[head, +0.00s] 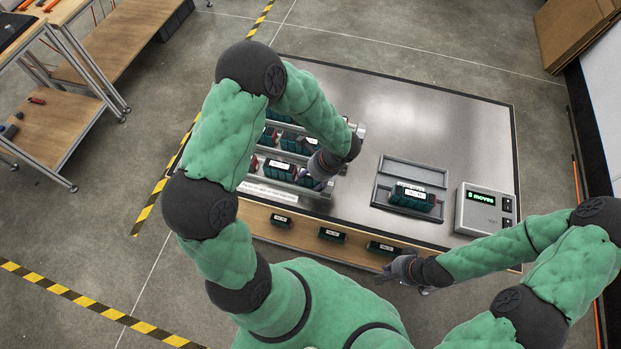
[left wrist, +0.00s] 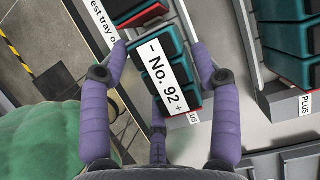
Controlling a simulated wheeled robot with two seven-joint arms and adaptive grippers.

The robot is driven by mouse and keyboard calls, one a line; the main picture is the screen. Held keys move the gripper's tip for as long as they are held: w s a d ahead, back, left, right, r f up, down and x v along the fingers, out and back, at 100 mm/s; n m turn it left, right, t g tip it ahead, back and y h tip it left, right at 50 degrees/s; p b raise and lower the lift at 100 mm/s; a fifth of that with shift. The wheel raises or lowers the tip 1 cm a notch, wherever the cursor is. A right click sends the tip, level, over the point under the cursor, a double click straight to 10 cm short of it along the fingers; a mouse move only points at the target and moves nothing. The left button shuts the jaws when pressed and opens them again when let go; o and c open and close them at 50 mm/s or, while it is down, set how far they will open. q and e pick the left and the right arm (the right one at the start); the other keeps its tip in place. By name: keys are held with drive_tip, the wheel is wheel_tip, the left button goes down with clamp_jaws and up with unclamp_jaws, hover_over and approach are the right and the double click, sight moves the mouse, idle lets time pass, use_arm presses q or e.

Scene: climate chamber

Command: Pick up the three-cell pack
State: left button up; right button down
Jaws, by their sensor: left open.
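In the left wrist view, a teal and black battery pack (left wrist: 137,17) with a white label "- No. 92 +" and red at its plus end lies between the spread fingers of my left gripper (left wrist: 160,55). The fingers are apart at its sides, and contact cannot be told. I cannot count its cells surely. In the head view, my left gripper (head: 312,176) is low over the right end of the slotted rack, beside a labelled pack (head: 280,170). My right gripper (head: 395,270) hangs by the table's front edge, near a small pack (head: 384,248); its finger opening is unclear.
More teal packs (left wrist: 284,38) lie in the neighbouring rack slot marked "PLUS". A grey tray (head: 382,183) holds another labelled pack (head: 412,198). A grey box (head: 485,209) reads "9 moves". Two more small packs lie on the wooden front strip (head: 300,233). The table's back right is clear.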

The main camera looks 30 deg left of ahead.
sight(308, 176)
use_arm(q)
drive_tip(key=shift+a+f, duration=0.1)
drive_tip(key=shift+f, duration=0.15)
drive_tip(key=c, duration=1.2)
drive_tip(key=shift+r, duration=0.6)
drive_tip(key=shift+c, duration=0.2)
drive_tip(key=r, duration=0.1)
drive_tip(key=r+p, duration=0.1)
drive_tip(key=shift+s+d+r, duration=0.1)
drive_tip(key=shift+d+r, duration=0.1)
drive_tip(key=shift+r, duration=0.2)
drive_tip(key=s+d+r+p, duration=0.1)
drive_tip(key=s+d+r, duration=0.2)
drive_tip(key=d, duration=0.3)
drive_tip(key=s+d+r+p, duration=0.1)
drive_tip(key=s+d+r, duration=0.2)
drive_tip(key=d+r, duration=0.3)
drive_tip(key=shift+s+p, duration=0.25)
drive_tip(key=shift+p, duration=0.1)
